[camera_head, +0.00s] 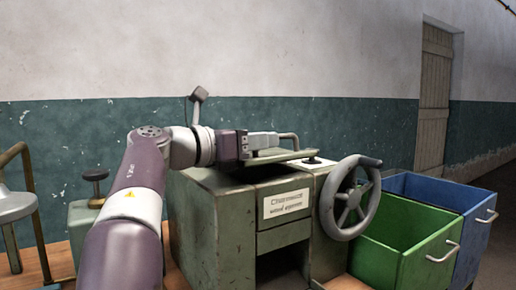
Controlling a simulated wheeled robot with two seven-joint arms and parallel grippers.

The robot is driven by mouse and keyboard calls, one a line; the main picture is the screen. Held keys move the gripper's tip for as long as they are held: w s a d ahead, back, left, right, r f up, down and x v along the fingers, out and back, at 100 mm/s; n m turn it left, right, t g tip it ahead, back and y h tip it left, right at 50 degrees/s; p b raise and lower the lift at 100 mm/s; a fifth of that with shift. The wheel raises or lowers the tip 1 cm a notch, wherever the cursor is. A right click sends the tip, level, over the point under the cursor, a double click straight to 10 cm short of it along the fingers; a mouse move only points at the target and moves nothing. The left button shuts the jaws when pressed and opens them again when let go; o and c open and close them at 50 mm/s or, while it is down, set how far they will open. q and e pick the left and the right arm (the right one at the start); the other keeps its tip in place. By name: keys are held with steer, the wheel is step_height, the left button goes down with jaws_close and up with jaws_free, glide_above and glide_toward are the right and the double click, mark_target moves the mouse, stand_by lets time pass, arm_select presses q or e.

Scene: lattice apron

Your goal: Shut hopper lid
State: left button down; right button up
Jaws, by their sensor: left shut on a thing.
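The hopper (212,215) is a worn green metal machine with a paper label on its front. Its lid (285,157) is a thin plate on top, lying close to flat; I cannot tell whether a gap is left under it. A bar handle (293,137) stands up at the lid. My left gripper (270,143) is at the handle, over the lid, and is shut on the handle. The fingers hide part of the handle. My right gripper is not in view.
A handwheel (350,200) sticks out at the hopper's front right. A green bin (400,245) and a blue bin (440,205) stand to the right. A grey stool-like thing (15,205) and a dark knob (95,175) are at left. A wooden door (433,100) is at the back.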

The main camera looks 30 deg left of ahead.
arm_select(q)
steer(key=shift+f, duration=0.2)
stand_by(0.3)
steer(key=c, duration=1.2)
jaws_free()
steer(key=shift+o, duration=0.2)
steer(key=v, duration=1.2)
steer(key=shift+s, duration=0.35)
steer(key=shift+f, duration=0.1)
